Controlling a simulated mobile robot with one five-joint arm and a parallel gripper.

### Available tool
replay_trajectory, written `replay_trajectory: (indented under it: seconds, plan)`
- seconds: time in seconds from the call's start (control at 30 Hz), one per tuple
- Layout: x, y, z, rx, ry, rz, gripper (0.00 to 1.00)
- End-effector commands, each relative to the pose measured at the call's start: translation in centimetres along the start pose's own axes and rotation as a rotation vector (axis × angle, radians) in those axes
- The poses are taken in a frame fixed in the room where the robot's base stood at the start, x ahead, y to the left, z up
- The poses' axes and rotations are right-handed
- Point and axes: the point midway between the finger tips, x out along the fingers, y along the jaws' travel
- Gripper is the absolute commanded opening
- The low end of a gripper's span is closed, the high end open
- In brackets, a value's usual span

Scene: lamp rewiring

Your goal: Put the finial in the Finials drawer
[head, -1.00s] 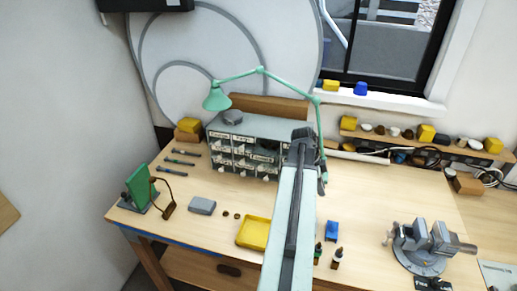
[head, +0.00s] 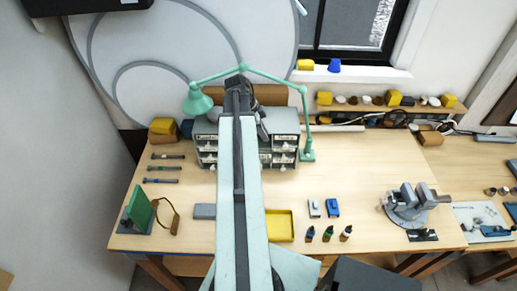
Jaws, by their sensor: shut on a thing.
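A grey drawer cabinet (head: 208,147) with several small labelled drawers stands at the back of the bench. Its labels are too small to read, so I cannot tell which drawer is Finials. My arm reaches up the middle of the view and covers the cabinet's centre. My gripper (head: 239,88) is at the arm's far end, in front of or above the cabinet; the arm mostly hides its jaws. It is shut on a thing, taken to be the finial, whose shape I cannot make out.
A green lamp (head: 198,103) arches over the cabinet. A yellow tray (head: 290,226), small bottles (head: 328,234) and a vise (head: 408,207) stand on the bench. A green panel (head: 137,209) stands at left. The bench right of the cabinet is fairly clear.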

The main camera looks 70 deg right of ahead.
Motion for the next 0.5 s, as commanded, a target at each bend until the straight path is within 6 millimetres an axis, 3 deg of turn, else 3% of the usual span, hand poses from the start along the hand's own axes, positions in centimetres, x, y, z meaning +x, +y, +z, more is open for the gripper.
replay_trajectory:
  seconds: [0.03,0.2,0.4,0.5]
  plan:
    - [1.7,0.0,0.7,0.001,0.0,0.0,0.0]
    - [5.1,0.0,2.0,0.002,0.0,0.001,0.0]
    - [5.3,0.0,2.0,0.003,0.0,0.001,0.0]
    - [6.6,0.0,2.5,0.003,0.0,0.001,0.0]
